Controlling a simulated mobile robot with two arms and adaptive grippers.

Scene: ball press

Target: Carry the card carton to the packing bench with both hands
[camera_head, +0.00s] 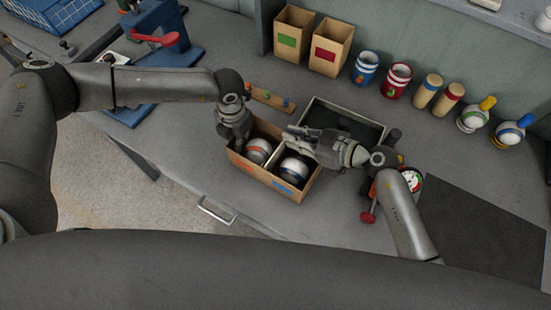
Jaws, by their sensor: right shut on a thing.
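The open card carton (292,192) stands on the grey bench in the middle of the head view. A divider splits it, with a white ball with an orange band (259,150) on the left and a white and dark ball (294,170) on the right. My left gripper (240,142) points down at the carton's left end; its fingertips are too small to tell open or shut. My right gripper (290,133) reaches in from the right and is shut at the carton's far wall. Its fingers partly hide that wall.
A dark-floored tray (350,118) stands right behind the carton. A wooden strip with coloured pegs (270,98) lies behind my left gripper. A red-handled blue press (165,30) is at the left. Two tall boxes (310,45), cups and cylinders line the back. A dark mat (480,230) lies right.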

